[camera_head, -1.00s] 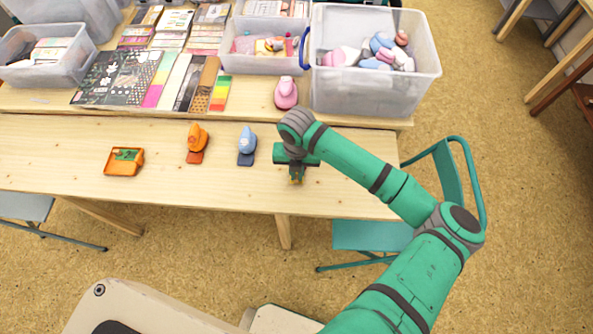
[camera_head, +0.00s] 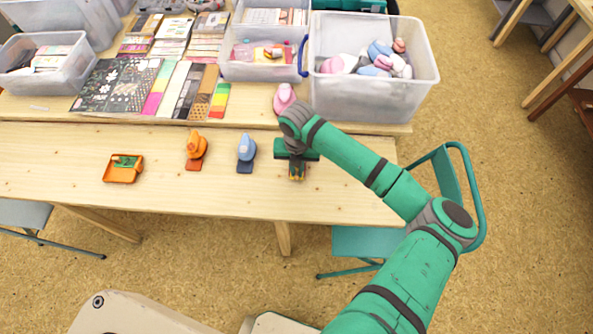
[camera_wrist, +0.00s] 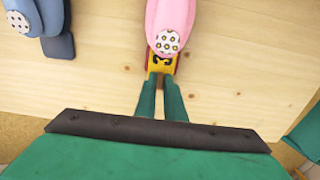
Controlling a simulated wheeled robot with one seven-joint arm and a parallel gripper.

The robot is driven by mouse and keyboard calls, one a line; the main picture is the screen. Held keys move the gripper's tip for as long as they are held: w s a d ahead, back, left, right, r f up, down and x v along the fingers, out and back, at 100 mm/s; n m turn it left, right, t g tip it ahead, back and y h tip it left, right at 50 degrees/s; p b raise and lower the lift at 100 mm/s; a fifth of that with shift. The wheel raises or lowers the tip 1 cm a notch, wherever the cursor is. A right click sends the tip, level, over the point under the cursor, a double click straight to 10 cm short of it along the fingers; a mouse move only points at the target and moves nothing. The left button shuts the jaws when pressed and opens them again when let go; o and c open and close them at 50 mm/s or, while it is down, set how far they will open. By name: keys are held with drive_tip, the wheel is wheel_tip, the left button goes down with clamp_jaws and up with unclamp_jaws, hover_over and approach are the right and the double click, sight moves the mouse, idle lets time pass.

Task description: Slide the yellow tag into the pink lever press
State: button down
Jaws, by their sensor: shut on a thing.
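The pink lever press (camera_wrist: 170,15) stands at the top middle of the wrist view, with a dotted white disc on its near end and a red edge of its base below. The yellow tag (camera_wrist: 159,64), with black markings, lies at that near end, its far part hidden under the disc. I cannot tell how deep it sits. My gripper (camera_wrist: 160,84) is shut on the tag's near end. In the head view my gripper (camera_head: 297,172) points down over the front table and hides the press.
A blue press (camera_head: 246,148), an orange press (camera_head: 195,146) and an orange tray (camera_head: 123,170) stand to the left on the front table (camera_head: 60,155). Another pink item (camera_head: 284,97) and a clear bin (camera_head: 370,98) are behind. A teal chair (camera_head: 365,240) is at the right.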

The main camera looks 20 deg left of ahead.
idle(0.3)
drive_tip(key=c, duration=1.8)
unclamp_jaws()
drive_tip(key=shift+o, duration=0.2)
drive_tip(key=shift+r, duration=0.15)
drive_tip(key=shift+w+r, duration=0.1)
drive_tip(key=shift+r, duration=1.15)
drive_tip(key=shift+a+r, duration=0.1)
drive_tip(key=shift+r, duration=2)
